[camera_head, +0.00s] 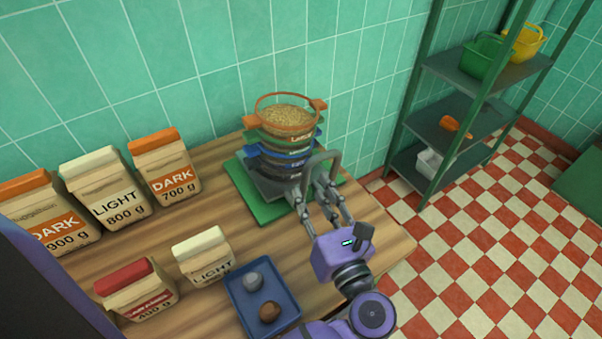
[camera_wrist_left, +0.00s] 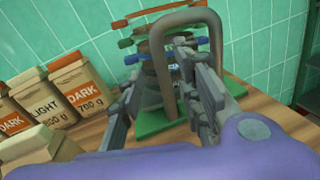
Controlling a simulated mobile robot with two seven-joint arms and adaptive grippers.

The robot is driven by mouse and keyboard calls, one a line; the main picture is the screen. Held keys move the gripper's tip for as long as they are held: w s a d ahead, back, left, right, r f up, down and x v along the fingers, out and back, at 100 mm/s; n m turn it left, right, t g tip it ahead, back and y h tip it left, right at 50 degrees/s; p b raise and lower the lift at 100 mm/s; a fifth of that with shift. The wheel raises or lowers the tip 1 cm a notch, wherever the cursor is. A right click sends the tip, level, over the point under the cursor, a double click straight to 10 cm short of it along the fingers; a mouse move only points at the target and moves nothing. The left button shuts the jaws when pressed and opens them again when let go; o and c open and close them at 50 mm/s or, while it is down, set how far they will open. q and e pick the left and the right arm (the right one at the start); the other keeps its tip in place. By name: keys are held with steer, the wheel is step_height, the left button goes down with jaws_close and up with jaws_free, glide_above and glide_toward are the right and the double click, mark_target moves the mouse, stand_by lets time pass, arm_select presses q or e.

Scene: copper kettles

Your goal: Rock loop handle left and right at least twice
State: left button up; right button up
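A grey loop handle (camera_head: 322,160) rises at the front right of a stack of round sieves (camera_head: 286,135) with orange, green and blue rims. Grain fills the top sieve. The stack stands on a grey base on a green mat (camera_head: 246,188). In the left wrist view the loop handle (camera_wrist_left: 187,18) arches up just beyond my fingers, one leg partly hidden by them. My left gripper (camera_head: 313,193) is at the loop's lower part with its fingers spread apart; it also shows in the left wrist view (camera_wrist_left: 163,78). I cannot tell whether they touch the loop. My right gripper is not in view.
Several paper bags, such as a dark one (camera_head: 165,168) and a light one (camera_head: 205,257), stand on the left of the wooden counter. A blue tray (camera_head: 240,306) with two small lumps lies in front. A green shelf rack (camera_head: 478,72) stands right of the counter.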

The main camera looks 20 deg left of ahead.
mark_target(306, 183)
arm_select(q)
steer(key=p+x, duration=0.1)
steer(key=x, duration=0.3)
steer(key=shift+w, duration=0.3)
steer(key=shift+w+a, duration=0.15)
steer(key=shift+a, duration=0.1)
steer(key=shift+f, duration=0.1)
steer(key=shift+c, duration=0.4)
